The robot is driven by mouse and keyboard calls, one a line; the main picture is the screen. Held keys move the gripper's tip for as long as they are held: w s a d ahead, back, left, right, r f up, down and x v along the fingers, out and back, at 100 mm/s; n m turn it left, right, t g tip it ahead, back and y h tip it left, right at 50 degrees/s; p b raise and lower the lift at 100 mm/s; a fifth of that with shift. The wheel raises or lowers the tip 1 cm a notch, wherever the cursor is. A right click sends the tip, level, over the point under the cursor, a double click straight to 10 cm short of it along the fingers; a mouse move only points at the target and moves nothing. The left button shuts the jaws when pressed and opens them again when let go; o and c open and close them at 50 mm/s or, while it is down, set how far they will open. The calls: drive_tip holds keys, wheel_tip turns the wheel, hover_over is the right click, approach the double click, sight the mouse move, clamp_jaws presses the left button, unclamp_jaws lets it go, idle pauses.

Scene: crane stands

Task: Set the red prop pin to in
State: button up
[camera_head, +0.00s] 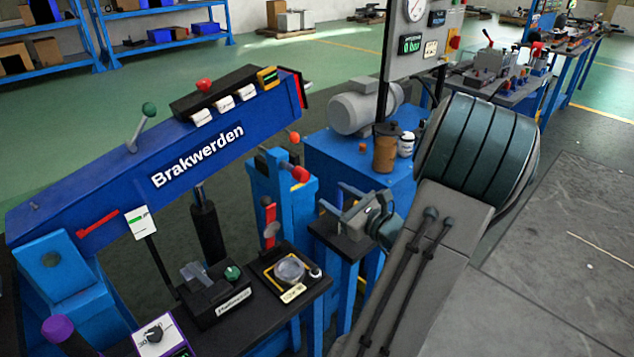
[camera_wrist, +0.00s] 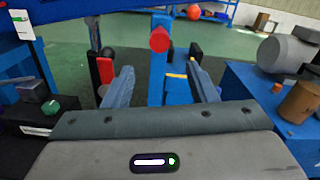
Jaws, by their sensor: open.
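The red prop pin (camera_head: 299,173) shows as a red knob at the blue upright post (camera_head: 268,175) in the head view, sticking out toward my gripper's side. In the wrist view the red pin end (camera_wrist: 159,40) faces me, in front of the blue post, between and above my fingers. My gripper (camera_head: 332,199) is open and empty, below and to the right of the pin in the head view. In the wrist view my open gripper (camera_wrist: 160,86) has a finger on each side of the post, apart from the pin. How deep the pin sits is hard to tell.
The blue crane arm (camera_head: 150,170) marked Brakwerden rises at the left. A red-and-black lever (camera_head: 270,220) stands left of the post. A black bench (camera_head: 255,315) with controls is below. A grey motor (camera_head: 365,107) and a brown canister (camera_head: 385,150) stand on a blue cabinet at the right.

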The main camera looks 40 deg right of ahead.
sight(305, 178)
drive_tip(key=w, duration=1.3)
